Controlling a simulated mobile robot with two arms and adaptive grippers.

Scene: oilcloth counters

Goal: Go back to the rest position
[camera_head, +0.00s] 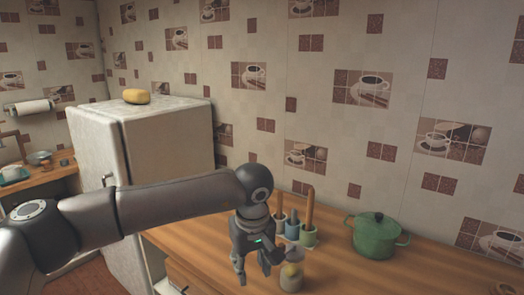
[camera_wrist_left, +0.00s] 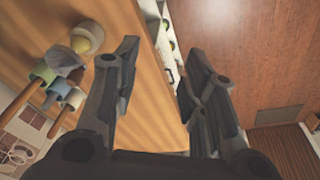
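My left arm reaches in from the left across the head view. Its gripper (camera_head: 252,276) hangs fingers down at the front edge of the wooden counter (camera_head: 350,275), left of a small jar with something yellow in it (camera_head: 291,277). In the left wrist view the two fingers (camera_wrist_left: 160,75) are spread apart with nothing between them. The counter's edge and the floor show beyond them. My right gripper is in neither view.
Several holders with wooden-handled tools (camera_head: 308,234) stand behind the gripper. A green lidded pot (camera_head: 376,236) stands to the right. A white fridge (camera_head: 150,145) with a yellow item (camera_head: 136,97) on top stands at the left, behind my arm.

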